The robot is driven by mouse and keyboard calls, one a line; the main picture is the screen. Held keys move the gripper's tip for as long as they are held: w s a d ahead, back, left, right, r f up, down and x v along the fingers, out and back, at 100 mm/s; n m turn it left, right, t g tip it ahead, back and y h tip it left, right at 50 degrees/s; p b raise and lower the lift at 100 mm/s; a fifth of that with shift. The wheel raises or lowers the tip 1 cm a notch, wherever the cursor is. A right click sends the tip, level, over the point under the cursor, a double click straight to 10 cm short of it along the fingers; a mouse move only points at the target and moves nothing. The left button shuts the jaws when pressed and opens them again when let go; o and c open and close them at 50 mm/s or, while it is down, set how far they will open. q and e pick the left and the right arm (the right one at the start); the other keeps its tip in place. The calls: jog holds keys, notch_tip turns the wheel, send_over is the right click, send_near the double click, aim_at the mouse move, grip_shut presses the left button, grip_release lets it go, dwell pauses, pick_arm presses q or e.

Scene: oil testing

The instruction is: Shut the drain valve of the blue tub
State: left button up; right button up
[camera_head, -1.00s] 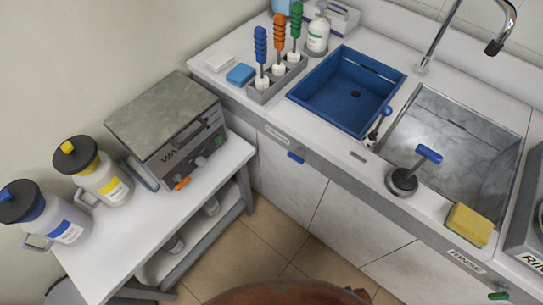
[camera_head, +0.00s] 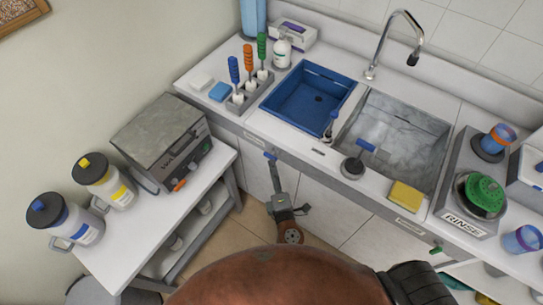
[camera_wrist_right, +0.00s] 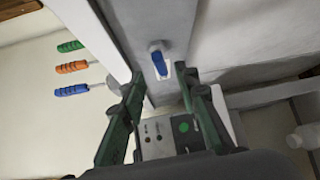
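The blue tub (camera_head: 310,98) is set into the counter, left of the metal sink, with a dark drain spot in its floor. Below it, on the grey counter front, is the drain valve's small blue lever (camera_head: 271,156). In the right wrist view the lever (camera_wrist_right: 160,64) sits on a white mount and lies roughly along the grey strip. My right gripper (camera_head: 274,172) is just below the lever in the head view. In the wrist view its green-grey fingers (camera_wrist_right: 157,78) are apart, one on each side below the lever, with nothing held. Contact cannot be told. My left gripper is out of view.
A rack (camera_head: 250,92) with blue, orange and green handled tools stands left of the tub. A side table (camera_head: 150,235) with a grey machine stands left.

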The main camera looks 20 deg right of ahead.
aim_at(271, 156)
jog(key=w, duration=0.4)
jog(key=w+d, duration=0.1)
jog(key=w, duration=0.1)
jog(key=shift+w+f, duration=0.2)
jog(key=shift+f, duration=0.1)
jog(key=shift+c, duration=0.6)
grip_shut()
